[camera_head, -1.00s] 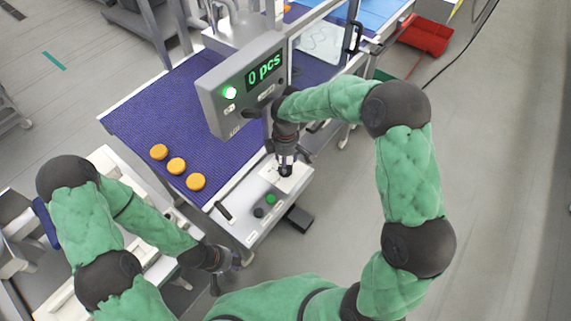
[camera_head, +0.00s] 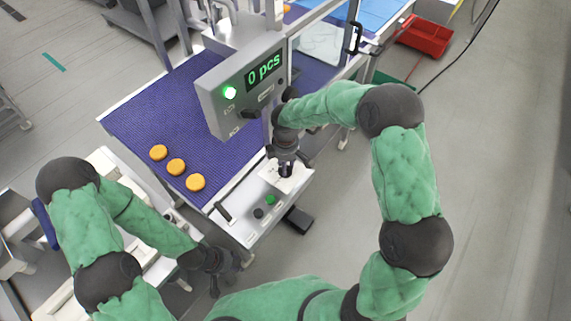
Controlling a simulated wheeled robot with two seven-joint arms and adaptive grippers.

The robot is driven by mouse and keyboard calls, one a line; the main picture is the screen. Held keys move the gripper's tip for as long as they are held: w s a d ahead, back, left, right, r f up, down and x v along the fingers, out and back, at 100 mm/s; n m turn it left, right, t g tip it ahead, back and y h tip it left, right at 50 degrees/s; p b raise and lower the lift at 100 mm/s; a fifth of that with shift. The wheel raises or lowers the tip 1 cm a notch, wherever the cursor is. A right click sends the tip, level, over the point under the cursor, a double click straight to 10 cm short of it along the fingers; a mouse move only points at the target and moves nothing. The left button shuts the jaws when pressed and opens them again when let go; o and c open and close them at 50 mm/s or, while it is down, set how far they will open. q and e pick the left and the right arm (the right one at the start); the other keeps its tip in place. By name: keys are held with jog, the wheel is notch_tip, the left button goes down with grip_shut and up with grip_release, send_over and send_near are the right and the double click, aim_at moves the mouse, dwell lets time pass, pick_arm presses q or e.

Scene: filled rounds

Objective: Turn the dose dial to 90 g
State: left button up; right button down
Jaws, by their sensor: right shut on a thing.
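The dose dial (camera_head: 285,173) is a small dark knob on a white plate (camera_head: 295,182) on the control panel, mostly hidden by my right gripper (camera_head: 285,167). That gripper points down from above and is shut on the dial. The scale numbers are too small to read. My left gripper (camera_head: 229,278) hangs low in front of the panel, empty, with its fingers apart.
The panel (camera_head: 244,224) also bears a green button (camera_head: 271,200), a black button (camera_head: 258,213) and a lever (camera_head: 223,211). Three orange rounds (camera_head: 176,167) lie on the blue belt (camera_head: 140,120).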

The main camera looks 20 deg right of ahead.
jog(key=shift+m, duration=0.3)
jog(key=m+b, duration=0.1)
jog(key=m, duration=0.4)
jog(key=shift+d+b, duration=0.15)
jog(key=shift+b, duration=0.2)
jog(key=m+b, duration=0.1)
jog(key=m, duration=0.5)
jog(key=shift+s, duration=0.2)
jog(key=c, duration=0.9)
grip_release()
jog(key=shift+c, duration=0.2)
